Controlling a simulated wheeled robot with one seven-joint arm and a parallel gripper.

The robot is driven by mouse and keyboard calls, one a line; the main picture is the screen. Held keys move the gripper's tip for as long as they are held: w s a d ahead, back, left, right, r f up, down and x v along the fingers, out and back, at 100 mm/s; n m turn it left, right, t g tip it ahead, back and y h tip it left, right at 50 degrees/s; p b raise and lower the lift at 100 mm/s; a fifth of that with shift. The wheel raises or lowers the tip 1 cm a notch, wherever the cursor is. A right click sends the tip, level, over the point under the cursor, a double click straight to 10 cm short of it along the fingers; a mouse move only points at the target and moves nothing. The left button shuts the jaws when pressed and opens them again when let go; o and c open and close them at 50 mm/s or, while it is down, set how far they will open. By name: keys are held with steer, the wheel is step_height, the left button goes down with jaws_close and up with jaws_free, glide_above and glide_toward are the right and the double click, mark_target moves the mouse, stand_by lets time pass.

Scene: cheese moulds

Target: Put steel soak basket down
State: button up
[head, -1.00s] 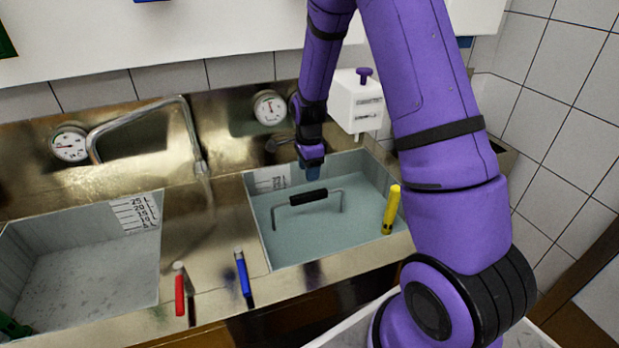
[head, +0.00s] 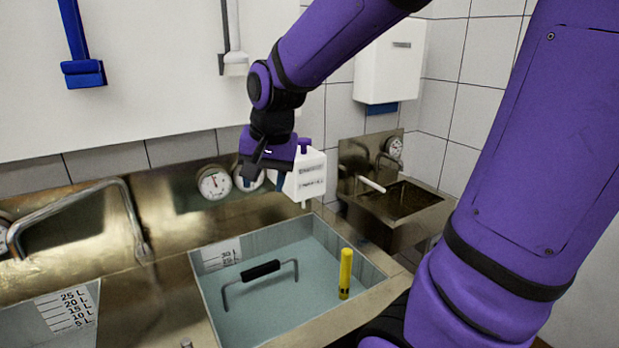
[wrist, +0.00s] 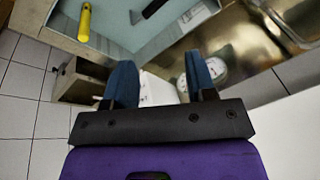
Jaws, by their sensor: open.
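The steel soak basket shows as a steel handle with a black grip (head: 261,271), standing up out of the water in the right-hand sink basin (head: 374,276). The basket's body is hidden under the water. The black grip also shows at the top of the wrist view (wrist: 154,8). My gripper (head: 268,180) is above and behind the basin's back edge, clear of the handle. In the wrist view its two blue fingers (wrist: 160,85) are spread apart with nothing held between them.
A white dispenser (head: 308,176) stands right behind my gripper. A yellow-handled thing (head: 346,272) stands in the basin's right side. A curved tap (head: 125,205) is at left, dial gauges (head: 214,183) are on the back wall, and a small steel sink (head: 405,198) is at right.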

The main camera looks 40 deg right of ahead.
steer(key=s+a+r+n+t, duration=0.1)
steer(key=s+r+n, duration=0.1)
steer(key=s+n, duration=0.2)
steer(key=s+a+r+n+t, duration=0.1)
steer(key=s+r+n, duration=0.2)
steer(key=s, duration=0.7)
steer(key=shift+s+r+n, duration=0.25)
steer(key=shift+s+n, duration=0.1)
steer(key=shift+n, duration=0.15)
